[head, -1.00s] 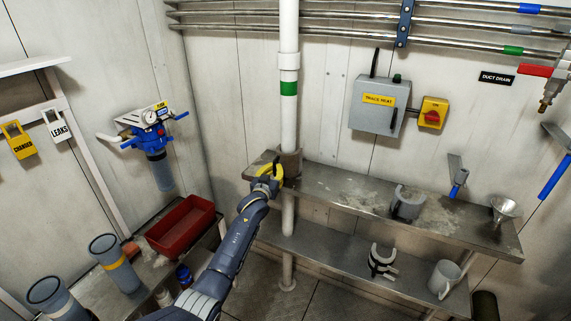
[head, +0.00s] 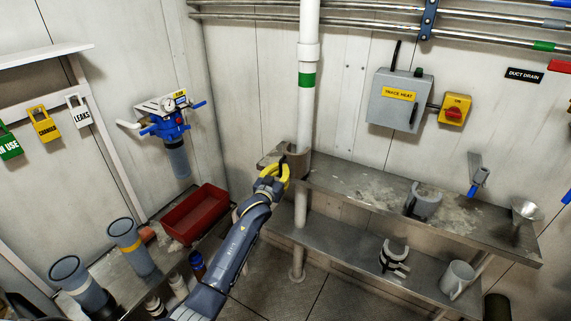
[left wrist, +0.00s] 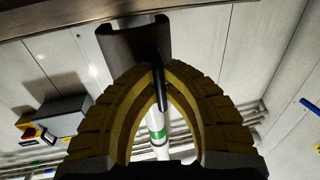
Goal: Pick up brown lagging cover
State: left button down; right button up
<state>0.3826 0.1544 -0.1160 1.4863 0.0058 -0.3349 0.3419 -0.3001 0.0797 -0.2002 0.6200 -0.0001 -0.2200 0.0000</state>
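The brown lagging cover (head: 296,161) is a dark, half-round shell at the upright white pipe (head: 304,112), near the left end of the upper shelf. In the left wrist view the cover (left wrist: 128,52) is upright in picture, with the pipe behind it; I cannot tell whether they touch. My left gripper (head: 281,172) has yellow ribbed fingers and reaches the cover from the front left. In the left wrist view its fingertips (left wrist: 156,68) come together on the cover's edge, a thin dark strip between them. My right gripper is not in view.
The upper shelf (head: 350,184) holds a grey half-shell clamp (head: 422,203) and a metal funnel (head: 524,211). The lower shelf has a banded clamp (head: 394,257) and a mug (head: 457,278). A red tray (head: 195,213) and grey cylinders (head: 130,246) stand left.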

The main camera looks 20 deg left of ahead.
pick_arm(q)
jog(key=s+f, duration=0.1)
jog(key=s, duration=1.3)
jog(key=shift+a+f, duration=0.2)
jog(key=shift+f, duration=0.2)
jog(key=shift+r, duration=0.3)
jog(key=shift+s, duration=0.1)
dwell(0.4)
jog(key=s+a, duration=0.2)
jog(key=s, duration=0.7)
jog(key=shift+s, duration=0.25)
dwell(1.2)
dwell(0.5)
